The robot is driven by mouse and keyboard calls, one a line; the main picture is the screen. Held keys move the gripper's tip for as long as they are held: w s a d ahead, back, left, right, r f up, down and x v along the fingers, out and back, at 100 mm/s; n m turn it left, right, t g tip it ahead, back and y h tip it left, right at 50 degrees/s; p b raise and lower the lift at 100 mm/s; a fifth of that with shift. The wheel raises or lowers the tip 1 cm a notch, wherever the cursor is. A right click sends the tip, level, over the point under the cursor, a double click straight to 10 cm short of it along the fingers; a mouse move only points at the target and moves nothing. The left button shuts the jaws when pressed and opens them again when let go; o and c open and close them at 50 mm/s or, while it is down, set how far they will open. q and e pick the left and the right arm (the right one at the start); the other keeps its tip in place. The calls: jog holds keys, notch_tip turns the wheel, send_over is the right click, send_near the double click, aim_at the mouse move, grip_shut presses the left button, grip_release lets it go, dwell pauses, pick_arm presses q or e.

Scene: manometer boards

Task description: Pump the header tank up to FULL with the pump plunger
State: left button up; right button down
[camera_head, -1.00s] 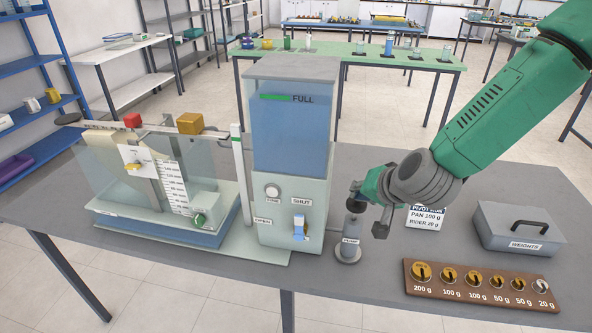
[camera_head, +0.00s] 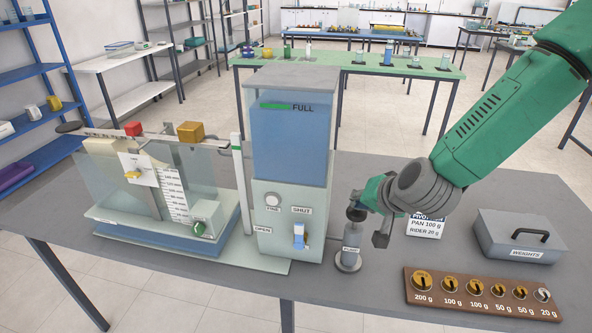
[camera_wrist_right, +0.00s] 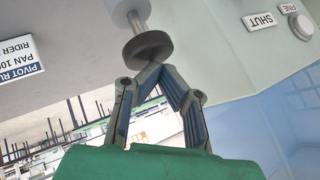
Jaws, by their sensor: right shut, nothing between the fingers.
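The pump (camera_head: 348,260) stands on the grey table right of the header tank, its upright plunger topped by a dark round knob (camera_head: 356,213). My right gripper (camera_head: 364,212) is shut and empty, its fingertips at the top of the knob. In the right wrist view the closed fingertips (camera_wrist_right: 155,68) meet the edge of the dark knob (camera_wrist_right: 148,46) and appear to touch it. The header tank (camera_head: 291,140) holds blue water; its surface looks close to the green FULL mark (camera_head: 287,106), but the exact level is hard to tell. My left gripper is out of view.
The tank's front panel has a FINE knob (camera_head: 273,200) and a blue lever (camera_head: 299,236) under SHUT. A balance over a water trough (camera_head: 160,235) stands left. A weight rack (camera_head: 480,295), a WEIGHTS box (camera_head: 520,235) and a pivot card (camera_head: 425,229) lie right of the pump.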

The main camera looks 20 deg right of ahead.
jog(key=shift+f, duration=0.1)
dwell(0.3)
jog(key=shift+f, duration=0.3)
jog(key=shift+s+f+b, duration=0.1)
jog(key=shift+f+b, duration=0.6)
jog(key=shift+f, duration=0.05)
dwell(0.8)
jog(key=shift+r, duration=0.1)
jog(key=shift+r+p, duration=1.1)
jog(key=shift+r, duration=0.05)
notch_tip(320, 180, up, 6)
jog(key=p, duration=0.5)
jog(key=shift+r+p, duration=0.1)
jog(key=shift+p, duration=0.2)
